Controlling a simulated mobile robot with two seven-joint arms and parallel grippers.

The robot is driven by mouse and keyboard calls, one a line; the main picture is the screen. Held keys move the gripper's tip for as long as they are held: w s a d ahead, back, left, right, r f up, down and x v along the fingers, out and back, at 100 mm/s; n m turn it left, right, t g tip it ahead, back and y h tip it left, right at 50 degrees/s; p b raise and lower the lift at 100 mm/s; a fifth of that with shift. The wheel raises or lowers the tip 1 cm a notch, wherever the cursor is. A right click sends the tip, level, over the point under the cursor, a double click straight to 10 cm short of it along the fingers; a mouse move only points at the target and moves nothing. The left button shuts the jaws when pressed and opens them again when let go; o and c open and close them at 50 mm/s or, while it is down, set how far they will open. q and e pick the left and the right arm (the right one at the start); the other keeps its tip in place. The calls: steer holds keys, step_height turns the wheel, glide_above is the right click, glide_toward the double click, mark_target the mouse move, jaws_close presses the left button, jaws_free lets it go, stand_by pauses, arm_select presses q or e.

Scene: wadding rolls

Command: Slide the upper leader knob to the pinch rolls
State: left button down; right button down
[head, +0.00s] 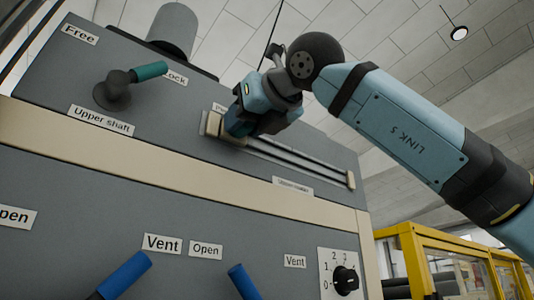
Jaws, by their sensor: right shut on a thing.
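My right gripper (246,118) is at the left end of a slotted rail (300,160) on the grey panel, shut on the upper leader knob, which is mostly hidden behind the fingers. A beige end block (212,124) is right beside the gripper at the rail's left end. A label beginning with "P" (220,108) is just above that end, partly covered by the gripper. A label under the rail (292,186) appears to read "Upper leader". My left gripper is not in view.
A green-handled lever (150,71) is at "Upper shaft", left of the gripper. Blue levers (123,275) (243,282) and a numbered dial (345,280) are lower on the panel. A yellow-framed enclosure (410,238) is at the right. The rail right of the gripper is clear.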

steer(key=shift+s+a, duration=0.1)
steer(key=shift+a, duration=0.05)
steer(key=c, duration=1)
jaws_free()
steer(key=o, duration=0.3)
steer(key=shift+o, duration=0.2)
steer(key=shift+s+a, duration=0.1)
steer(key=shift+a, duration=0.1)
steer(key=shift+d, duration=0.25)
steer(key=b+v, duration=0.2)
steer(key=v, duration=1.1)
steer(key=shift+s, duration=0.3)
